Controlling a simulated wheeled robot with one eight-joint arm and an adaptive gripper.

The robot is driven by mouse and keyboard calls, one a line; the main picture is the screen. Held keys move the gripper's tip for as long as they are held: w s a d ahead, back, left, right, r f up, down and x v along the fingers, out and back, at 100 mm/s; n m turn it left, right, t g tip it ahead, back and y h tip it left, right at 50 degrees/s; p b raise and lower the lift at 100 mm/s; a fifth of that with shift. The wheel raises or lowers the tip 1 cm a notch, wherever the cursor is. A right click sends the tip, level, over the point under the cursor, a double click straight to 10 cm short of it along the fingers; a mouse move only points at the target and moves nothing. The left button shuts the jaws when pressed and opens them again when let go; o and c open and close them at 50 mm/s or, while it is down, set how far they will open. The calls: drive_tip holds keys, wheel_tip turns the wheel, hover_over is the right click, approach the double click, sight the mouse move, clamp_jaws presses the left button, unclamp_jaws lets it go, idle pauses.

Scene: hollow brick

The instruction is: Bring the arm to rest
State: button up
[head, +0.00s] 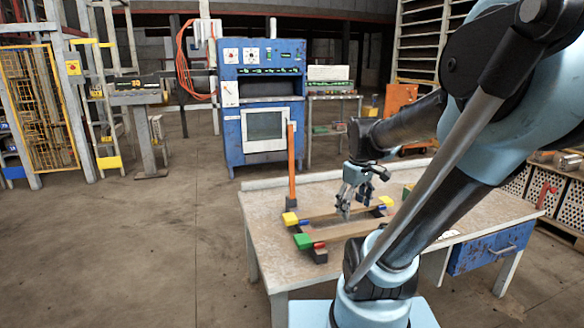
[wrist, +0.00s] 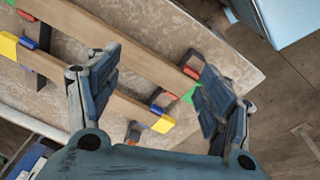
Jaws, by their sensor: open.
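My gripper (head: 358,188) is over the worktable (head: 262,208) in the head view, above a low assembly of wooden bars. In the wrist view my gripper (wrist: 160,72) has its two fingers spread wide, with nothing held between them. Two long wooden bars (wrist: 125,38) run diagonally below the fingers, and one bar (head: 350,229) shows at the front of the assembly in the head view. Coloured end pieces sit at the bars' ends: a green one (head: 303,241), a yellow one (head: 290,218) and another yellow one (wrist: 163,124). I cannot tell the gap between fingertips and bars.
An orange upright post (head: 291,160) stands at the table's back left. A blue machine (head: 262,100) stands behind the table. Racks with perforated bricks (head: 572,212) are at the right. The floor (head: 130,250) left of the table is clear.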

drive_tip(key=s+f+m, duration=0.6)
drive_tip(key=s+m, duration=0.1)
drive_tip(key=s, duration=0.2)
drive_tip(key=shift+s+a+f+t, duration=0.15)
drive_tip(key=shift+s+t, duration=0.15)
drive_tip(key=shift+t, duration=0.1)
